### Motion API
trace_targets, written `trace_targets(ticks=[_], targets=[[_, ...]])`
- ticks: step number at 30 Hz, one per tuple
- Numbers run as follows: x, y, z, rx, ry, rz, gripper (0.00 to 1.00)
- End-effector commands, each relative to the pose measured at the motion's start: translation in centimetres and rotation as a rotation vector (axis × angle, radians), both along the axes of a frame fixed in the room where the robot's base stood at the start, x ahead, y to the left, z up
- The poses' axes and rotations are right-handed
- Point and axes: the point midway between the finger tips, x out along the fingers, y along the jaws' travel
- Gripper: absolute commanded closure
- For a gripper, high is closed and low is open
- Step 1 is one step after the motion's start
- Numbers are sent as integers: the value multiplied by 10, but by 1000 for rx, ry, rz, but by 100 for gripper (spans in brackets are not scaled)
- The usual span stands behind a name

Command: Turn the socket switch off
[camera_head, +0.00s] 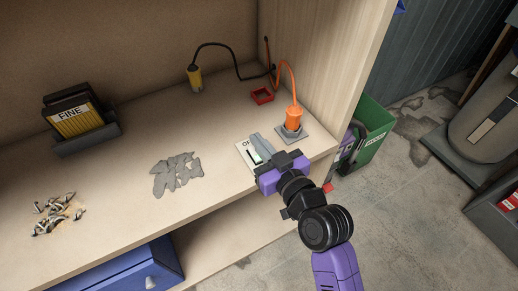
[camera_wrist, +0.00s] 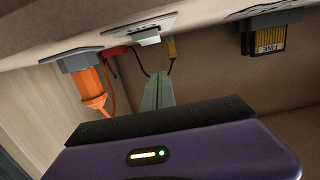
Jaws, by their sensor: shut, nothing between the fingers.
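The socket switch is a white plate (camera_head: 244,154) near the front right of the wooden shelf, with dark lettering partly covered by my gripper. In the wrist view the plate (camera_wrist: 125,27) is at the top, with a pale switch piece (camera_wrist: 148,38) sticking out from it. My gripper (camera_head: 254,138) is shut and empty, with its fingers over the plate in the head view. In the wrist view the shut fingers (camera_wrist: 158,80) point toward the plate, with a visible gap below the switch piece. I cannot tell whether the switch is on or off.
An orange plug (camera_head: 294,117) stands in a grey socket (camera_head: 289,134) just right of the switch. A side wall (camera_head: 325,60) bounds the right. Grey scraps (camera_head: 176,174) lie left; screws (camera_head: 56,214) lie farther left.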

Motion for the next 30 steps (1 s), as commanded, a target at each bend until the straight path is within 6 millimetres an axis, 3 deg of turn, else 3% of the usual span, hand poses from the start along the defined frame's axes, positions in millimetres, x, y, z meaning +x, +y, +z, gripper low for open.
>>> trace_targets(ticks=[1,3,9,30], targets=[[-1,0,-14,0,6,1,100],[0,0,-23,0,6,0,100],[2,1,-38,-1,3,0,100],[3,2,-43,-27,42,0,100]])
